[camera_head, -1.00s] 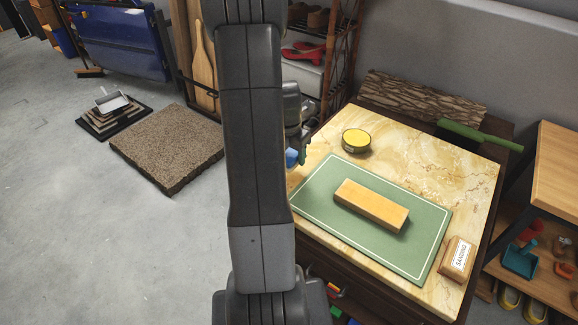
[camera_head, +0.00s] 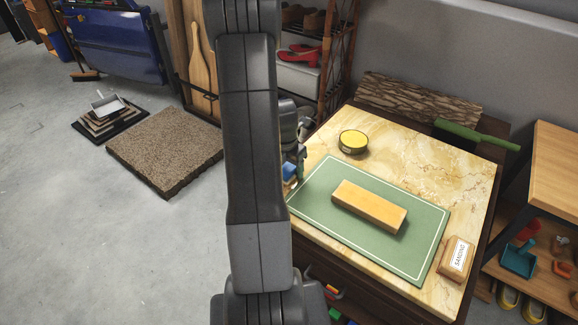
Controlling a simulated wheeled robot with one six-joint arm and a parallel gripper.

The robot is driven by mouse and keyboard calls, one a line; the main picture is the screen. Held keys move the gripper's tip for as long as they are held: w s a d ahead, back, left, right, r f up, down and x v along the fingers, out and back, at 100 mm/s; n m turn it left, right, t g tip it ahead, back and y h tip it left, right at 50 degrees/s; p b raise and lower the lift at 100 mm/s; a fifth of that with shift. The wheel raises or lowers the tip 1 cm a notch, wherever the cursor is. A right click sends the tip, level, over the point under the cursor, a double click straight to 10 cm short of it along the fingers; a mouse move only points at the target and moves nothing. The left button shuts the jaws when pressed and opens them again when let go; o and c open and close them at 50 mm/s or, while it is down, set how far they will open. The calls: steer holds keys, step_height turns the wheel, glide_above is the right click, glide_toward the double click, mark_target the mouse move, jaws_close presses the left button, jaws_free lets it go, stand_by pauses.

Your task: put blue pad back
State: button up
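The blue pad (camera_head: 290,169) shows as a small blue patch at the left edge of the marble-topped table, just right of my arm. My gripper (camera_head: 299,160) is mostly hidden behind my arm. It appears shut on the blue pad, which moves along with it, but the fingertips are not clear. Below the blue is a small pale part. A wooden block (camera_head: 369,206) lies on the green mat (camera_head: 318,225). A wooden holder labelled "SANDING" (camera_head: 456,259) stands at the table's right front corner.
A round yellow tin (camera_head: 353,141) stands on the marble top (camera_head: 425,160). Bark (camera_head: 420,100) and a green-handled tool (camera_head: 475,133) lie behind. A wooden shelf (camera_head: 562,160) is at right. Floor at left is open around a brown slab (camera_head: 165,150).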

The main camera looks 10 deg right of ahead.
mark_target(289, 165)
steer(key=shift+r, duration=0.1)
step_height(289, 165, up, 12)
steer(key=s+a+p, duration=0.1)
stand_by(0.4)
steer(key=f, duration=0.8)
steer(key=w+d+f, duration=0.1)
steer(key=f, duration=0.3)
steer(key=shift+b, duration=0.4)
steer(key=shift+r, duration=1.65)
steer(key=shift+f, duration=0.15)
